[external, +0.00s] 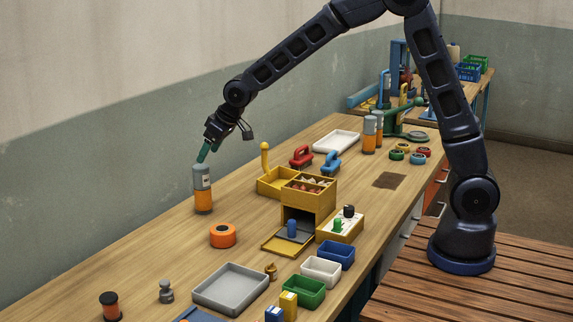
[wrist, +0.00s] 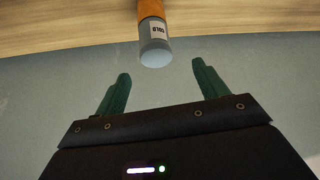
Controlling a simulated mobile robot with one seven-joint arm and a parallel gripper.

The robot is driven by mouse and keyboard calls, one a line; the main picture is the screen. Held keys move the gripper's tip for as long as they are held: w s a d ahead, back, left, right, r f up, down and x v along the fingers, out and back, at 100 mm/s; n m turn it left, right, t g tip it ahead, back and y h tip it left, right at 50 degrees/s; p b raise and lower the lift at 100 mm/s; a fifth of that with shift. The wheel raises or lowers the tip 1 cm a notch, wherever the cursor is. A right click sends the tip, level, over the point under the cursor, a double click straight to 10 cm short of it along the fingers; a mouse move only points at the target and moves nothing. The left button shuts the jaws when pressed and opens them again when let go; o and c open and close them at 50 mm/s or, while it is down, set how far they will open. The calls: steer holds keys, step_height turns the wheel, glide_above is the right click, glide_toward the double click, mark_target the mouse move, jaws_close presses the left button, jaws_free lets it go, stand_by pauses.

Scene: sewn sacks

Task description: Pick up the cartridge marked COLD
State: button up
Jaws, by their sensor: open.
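An orange and grey cartridge (external: 203,190) stands upright on the wooden table at the left, near the wall. In the wrist view, the cartridge (wrist: 153,30) shows at the top centre with its grey end towards me. Its white label carries small upside-down lettering that looks like COLD. My gripper (external: 204,155) has green fingers and is open and empty, just above the cartridge's top. In the wrist view, the cartridge's grey end lies just beyond and between the spread fingertips (wrist: 161,70). Two similar cartridges (external: 369,136) stand farther back; their labels cannot be read.
An orange roll (external: 223,236) lies in front of the cartridge. A yellow box unit (external: 307,194) and a yellow tray with an upright handle (external: 275,184) stand to its right. A grey tray (external: 231,290) is at the front. The table around the cartridge is clear.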

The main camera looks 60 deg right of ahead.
mark_target(201, 167)
steer(key=x, duration=0.5)
steer(key=shift+w+f, duration=0.1)
steer(key=shift+f, duration=0.1)
steer(key=shift+d+x, duration=0.2)
steer(key=shift+x, duration=1.1)
steer(key=shift+d+x, duration=0.15)
steer(key=shift+x, duration=1.15)
steer(key=c, duration=1.3)
